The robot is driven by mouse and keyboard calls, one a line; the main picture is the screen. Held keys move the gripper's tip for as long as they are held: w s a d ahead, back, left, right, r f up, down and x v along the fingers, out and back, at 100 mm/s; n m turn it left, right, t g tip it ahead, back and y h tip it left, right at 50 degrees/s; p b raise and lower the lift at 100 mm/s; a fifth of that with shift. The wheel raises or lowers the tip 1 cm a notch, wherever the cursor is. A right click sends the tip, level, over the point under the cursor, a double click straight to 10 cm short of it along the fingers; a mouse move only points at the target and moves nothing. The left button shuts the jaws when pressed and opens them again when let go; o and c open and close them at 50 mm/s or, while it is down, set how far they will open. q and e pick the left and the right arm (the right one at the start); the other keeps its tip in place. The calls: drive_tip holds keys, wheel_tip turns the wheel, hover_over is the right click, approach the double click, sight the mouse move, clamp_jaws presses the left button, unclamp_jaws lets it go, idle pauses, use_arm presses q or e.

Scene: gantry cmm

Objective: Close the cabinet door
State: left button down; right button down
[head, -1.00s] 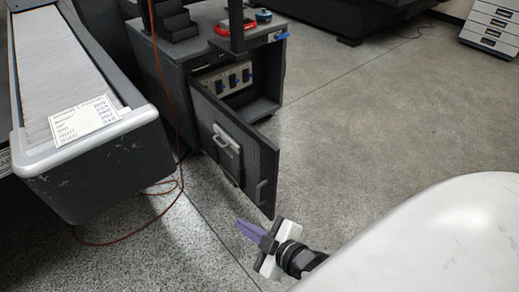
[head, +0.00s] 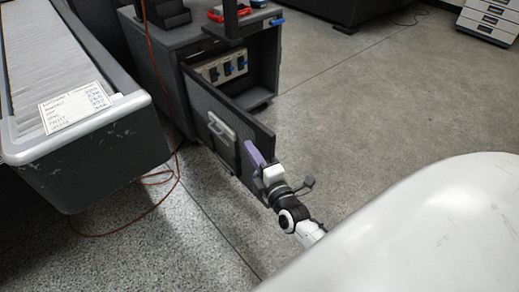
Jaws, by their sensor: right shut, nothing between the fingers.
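The cabinet (head: 190,95) is a dark grey box at the upper middle of the head view. Its door (head: 225,112) stands open, swung out toward me, and carries a light holder with a handle-like bar on its inner face. My right gripper (head: 255,155) is shut and empty, its purple fingers at the door's free end. It overlaps the door's edge in the picture; I cannot tell whether it touches. The gripper hides the door's lower free end and its pull handle. My left gripper is not in view.
A grey machine with a ribbed cover and a paper label (head: 75,108) fills the left. A red cable (head: 160,190) hangs down and lies on the floor beside the cabinet. A drawer unit (head: 490,18) stands far right. The floor right of the door is clear.

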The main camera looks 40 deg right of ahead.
sight(260, 140)
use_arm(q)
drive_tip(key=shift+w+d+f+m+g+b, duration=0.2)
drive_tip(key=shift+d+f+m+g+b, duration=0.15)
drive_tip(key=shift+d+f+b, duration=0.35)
use_arm(e)
drive_tip(key=shift+w+d, duration=0.4)
drive_tip(key=shift+d, duration=0.35)
drive_tip(key=shift+w+d, duration=0.35)
drive_tip(key=shift+d, duration=0.35)
drive_tip(key=shift+w+d, duration=0.4)
drive_tip(key=shift+d, duration=0.35)
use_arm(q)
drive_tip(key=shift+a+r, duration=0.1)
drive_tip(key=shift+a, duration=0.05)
use_arm(e)
drive_tip(key=shift+d, duration=0.1)
